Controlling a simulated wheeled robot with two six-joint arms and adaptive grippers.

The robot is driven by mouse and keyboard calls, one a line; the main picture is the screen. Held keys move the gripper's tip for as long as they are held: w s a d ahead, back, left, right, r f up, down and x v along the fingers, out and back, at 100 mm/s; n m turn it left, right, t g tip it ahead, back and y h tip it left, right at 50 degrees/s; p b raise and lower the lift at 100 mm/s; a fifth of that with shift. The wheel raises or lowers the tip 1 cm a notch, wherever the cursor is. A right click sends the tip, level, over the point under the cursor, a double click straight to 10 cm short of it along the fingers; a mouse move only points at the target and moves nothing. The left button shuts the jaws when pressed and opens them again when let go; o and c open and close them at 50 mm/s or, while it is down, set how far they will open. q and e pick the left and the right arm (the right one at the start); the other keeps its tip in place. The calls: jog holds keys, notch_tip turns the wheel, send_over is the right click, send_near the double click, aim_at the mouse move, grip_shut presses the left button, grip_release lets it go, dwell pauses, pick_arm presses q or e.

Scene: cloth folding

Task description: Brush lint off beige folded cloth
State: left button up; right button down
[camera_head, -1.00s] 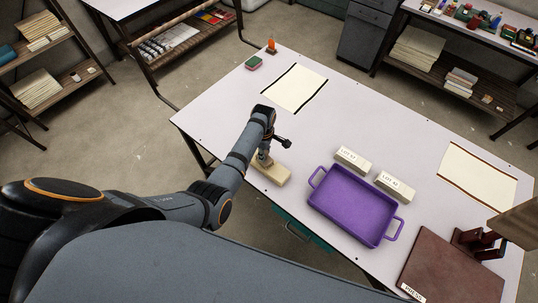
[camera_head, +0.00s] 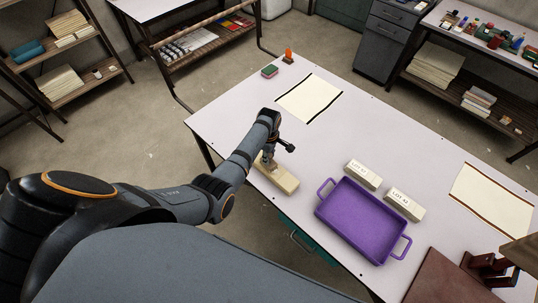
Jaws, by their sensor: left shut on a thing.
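A beige, long, block-like piece (camera_head: 286,182) lies near the table's front left edge. It may be the folded cloth, but its material is too small to tell. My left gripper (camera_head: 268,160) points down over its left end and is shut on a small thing. The fingers and the lower wrist hide most of what is held. I cannot make out a brush or any lint. My right gripper is not in view.
A purple tray (camera_head: 319,206) stands right of the beige piece, with two labelled blocks (camera_head: 362,174) behind it. Pale sheets with dark edges (camera_head: 309,97) lie at the back and the right (camera_head: 492,198). A brown board (camera_head: 437,283) is at lower right. The table's middle is clear.

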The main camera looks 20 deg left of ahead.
pick_arm(q)
jog(key=shift+s+d+p, duration=0.25)
jog(key=shift+d+p, duration=0.1)
jog(key=shift+d, duration=0.25)
jog(key=shift+s+d+p, duration=0.25)
jog(key=shift+d+p, duration=0.05)
jog(key=shift+d, duration=0.3)
jog(key=shift+s+d+f, duration=0.15)
jog(key=shift+s+d, duration=0.05)
jog(key=shift+d, duration=0.3)
jog(key=shift+s+d+p, duration=0.25)
jog(key=shift+d+p, duration=0.2)
jog(key=shift+d, duration=0.15)
jog(key=shift+s+d+p, duration=0.25)
jog(key=shift+d+p, duration=0.15)
jog(key=shift+d, duration=0.2)
jog(key=shift+s+d, duration=0.1)
jog(key=shift+d, duration=0.35)
notch_tip(320, 180, up, 6)
jog(key=p, duration=0.4)
jog(key=shift+a, duration=0.1)
jog(key=shift+r, duration=1.65)
